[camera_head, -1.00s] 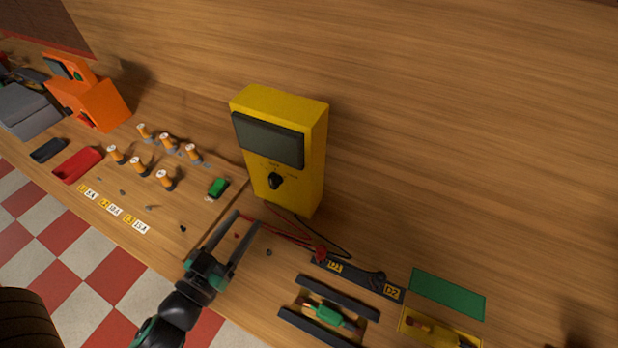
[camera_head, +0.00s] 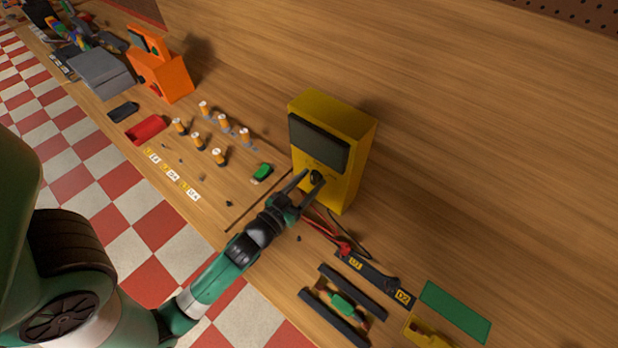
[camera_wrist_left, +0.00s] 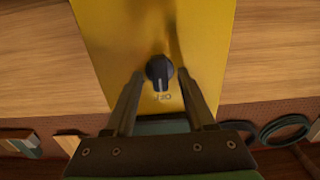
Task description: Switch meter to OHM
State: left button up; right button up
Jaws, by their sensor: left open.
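The yellow meter (camera_head: 351,170) stands upright on the bench, with a dark blank screen (camera_head: 318,143) and a black round knob (camera_head: 317,177) below it. My left gripper (camera_head: 310,179) is open in front of the meter's lower face. In the wrist view its fingertips (camera_wrist_left: 161,76) lie on either side of the knob, with a gap showing on both sides. I cannot tell the remaining depth. My right gripper is not in view.
Red and black leads (camera_head: 338,240) lie at the meter's foot. Right of the gripper are a black strip marked D1 and D2 (camera_head: 375,276), black rails and a green plate (camera_head: 455,311). Several orange-and-white posts (camera_head: 204,110) stand left. Bench behind is clear.

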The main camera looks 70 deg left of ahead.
pick_arm(q)
grip_shut()
jog(key=shift+m, duration=0.3)
dwell(0.3)
jog(key=m, duration=0.5)
jog(key=shift+d+p, duration=0.1)
jog(key=shift+p, duration=0.3)
jog(key=m, duration=0.5)
jog(key=shift+p, duration=0.3)
jog(key=shift+f+m, duration=0.1)
jog(key=shift+m, duration=0.2)
grip_release()
